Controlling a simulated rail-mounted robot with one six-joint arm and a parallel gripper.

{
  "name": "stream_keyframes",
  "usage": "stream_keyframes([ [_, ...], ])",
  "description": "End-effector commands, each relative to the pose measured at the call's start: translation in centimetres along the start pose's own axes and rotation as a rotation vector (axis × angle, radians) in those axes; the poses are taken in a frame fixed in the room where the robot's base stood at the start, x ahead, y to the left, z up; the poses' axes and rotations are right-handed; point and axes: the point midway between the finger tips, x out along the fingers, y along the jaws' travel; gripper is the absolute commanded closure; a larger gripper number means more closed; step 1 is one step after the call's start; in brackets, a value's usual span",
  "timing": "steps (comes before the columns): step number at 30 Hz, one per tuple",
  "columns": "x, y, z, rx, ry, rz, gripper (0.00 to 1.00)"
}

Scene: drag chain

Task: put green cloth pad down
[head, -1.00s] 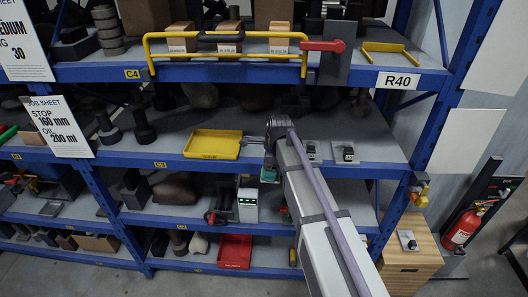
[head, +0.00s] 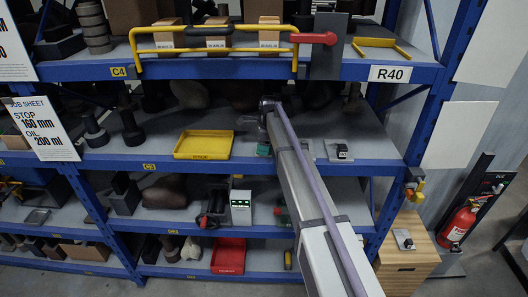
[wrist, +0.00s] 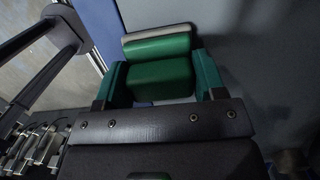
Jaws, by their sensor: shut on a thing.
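The green cloth pad (wrist: 160,75) shows in the wrist view as a rounded green block with a grey strip along its far edge. My gripper (wrist: 161,68) is shut on it, with one green finger on each side. In the head view my gripper (head: 264,149) is a small green patch at the front of the middle shelf, just right of the yellow tray (head: 204,144). My arm hides part of this area, and I cannot tell the pad from the fingers there. I cannot tell whether the pad touches the shelf.
The middle shelf (head: 370,152) has bare surface beside small devices (head: 342,151) right of my arm. A yellow rail with a red handle (head: 314,38) crosses the shelf above. Below are a device with a green display (head: 241,206) and a red bin (head: 229,256).

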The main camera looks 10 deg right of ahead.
Motion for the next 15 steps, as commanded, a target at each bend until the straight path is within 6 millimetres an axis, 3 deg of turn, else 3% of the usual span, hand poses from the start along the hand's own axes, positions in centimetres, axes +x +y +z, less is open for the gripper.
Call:
stream_keyframes([
  [9, 0.30, 0.03, -0.02, 0.000, 0.000, 0.000, 0.59],
  [10, 0.18, 0.03, 0.00, 0.000, 0.000, 0.000, 0.35],
  [15, 0.10, 0.03, 0.01, 0.000, 0.000, 0.000, 0.19],
])
